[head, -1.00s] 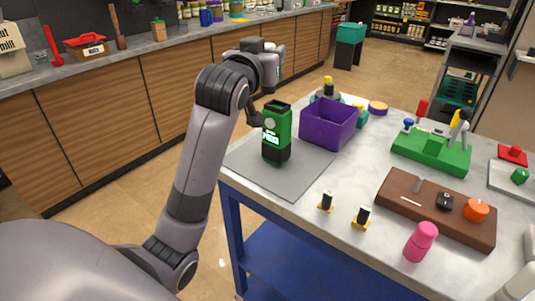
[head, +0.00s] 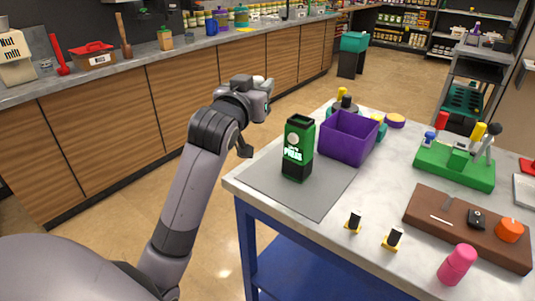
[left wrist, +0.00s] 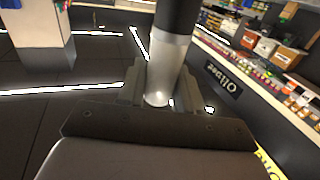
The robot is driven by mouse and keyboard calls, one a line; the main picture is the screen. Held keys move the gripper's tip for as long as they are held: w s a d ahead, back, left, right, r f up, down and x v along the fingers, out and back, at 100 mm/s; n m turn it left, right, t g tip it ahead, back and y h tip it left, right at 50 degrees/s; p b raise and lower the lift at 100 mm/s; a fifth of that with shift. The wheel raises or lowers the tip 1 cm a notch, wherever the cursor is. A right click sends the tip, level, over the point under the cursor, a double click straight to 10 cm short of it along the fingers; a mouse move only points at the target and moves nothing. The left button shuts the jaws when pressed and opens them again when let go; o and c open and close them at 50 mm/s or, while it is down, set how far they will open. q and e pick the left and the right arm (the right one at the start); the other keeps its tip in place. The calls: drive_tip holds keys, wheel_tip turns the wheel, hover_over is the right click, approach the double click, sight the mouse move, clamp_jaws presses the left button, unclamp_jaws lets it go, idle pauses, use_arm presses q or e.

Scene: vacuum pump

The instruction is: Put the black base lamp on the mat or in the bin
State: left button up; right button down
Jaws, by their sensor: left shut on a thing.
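My left gripper (left wrist: 155,85) is shut on a cylinder in the left wrist view, black above and shiny silver below, which I take to be the black base lamp (left wrist: 168,60). Its top runs out of that picture. In the head view the left hand (head: 243,149) is mostly hidden behind its own arm, left of the mat, and the held thing cannot be made out. The grey mat (head: 275,190) lies on the table's near left corner. A purple open bin (head: 347,146) stands just behind and right of it. My right gripper is not in view.
A green canister with a black base (head: 299,150) stands upright on the mat. The mat's front part is clear.

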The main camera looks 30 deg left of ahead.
use_arm(q)
wheel_tip(320, 180, down, 15)
drive_tip(key=shift+r+b, duration=0.1)
drive_tip(key=shift+b, duration=0.7)
drive_tip(key=shift+f, duration=0.25)
drive_tip(key=o, duration=1.1)
drive_tip(key=shift+c, duration=0.2)
drive_tip(key=shift+r, duration=0.1)
